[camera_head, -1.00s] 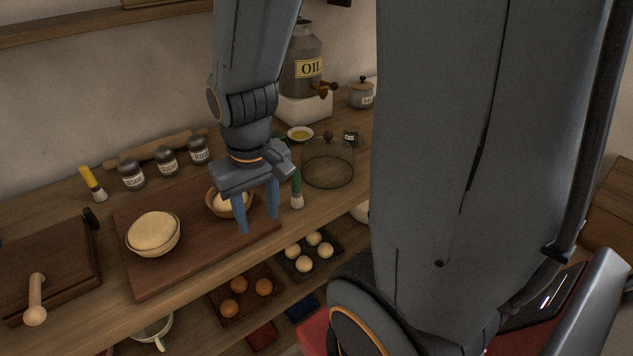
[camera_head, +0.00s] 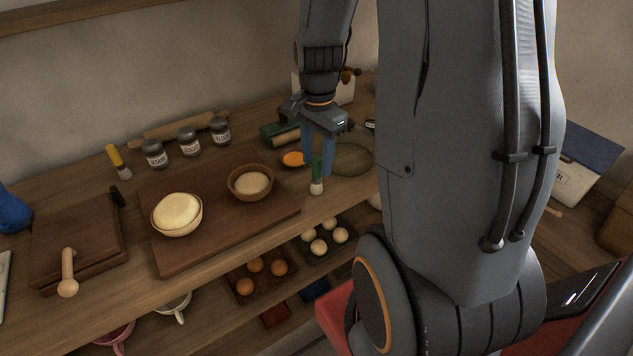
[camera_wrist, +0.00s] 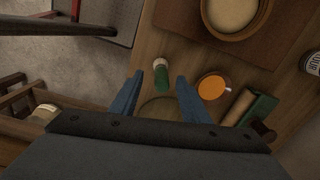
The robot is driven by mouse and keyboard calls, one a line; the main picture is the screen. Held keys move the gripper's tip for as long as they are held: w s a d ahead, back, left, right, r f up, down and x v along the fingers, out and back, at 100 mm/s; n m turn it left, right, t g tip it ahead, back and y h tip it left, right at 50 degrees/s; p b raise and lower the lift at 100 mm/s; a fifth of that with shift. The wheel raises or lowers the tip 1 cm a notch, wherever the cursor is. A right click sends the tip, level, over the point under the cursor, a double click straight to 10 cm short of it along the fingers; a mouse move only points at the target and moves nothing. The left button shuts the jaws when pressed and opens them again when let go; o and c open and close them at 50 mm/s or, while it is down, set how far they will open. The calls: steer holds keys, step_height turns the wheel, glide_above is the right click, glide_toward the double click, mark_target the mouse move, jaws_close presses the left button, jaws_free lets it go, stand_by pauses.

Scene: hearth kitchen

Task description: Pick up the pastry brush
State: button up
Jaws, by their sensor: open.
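A brush with a green handle and pale bristles (camera_head: 317,178) stands or leans on the counter, right of the cutting board. It also shows in the wrist view (camera_wrist: 161,76), near the gap between my fingertips. A second brush with a yellow handle (camera_head: 117,161) is at the back left of the counter. My gripper (camera_head: 318,155) points down just above and around the top of the green-handled brush. In the wrist view its two blue fingers (camera_wrist: 158,83) are apart with nothing held between them. I cannot tell the exact height gap to the brush.
A small orange-filled dish (camera_head: 293,159) is close left of my fingers. A glass dome (camera_head: 352,160) is close right. The cutting board (camera_head: 225,238) holds a dough bowl (camera_head: 177,214) and a smaller bowl (camera_head: 250,183). Spice jars (camera_head: 189,142) stand behind.

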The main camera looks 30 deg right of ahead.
mark_target(317, 173)
steer(key=shift+w+f+p, duration=0.15)
steer(key=shift+f+p, duration=0.75)
steer(key=shift+f, duration=1.75)
jaws_close()
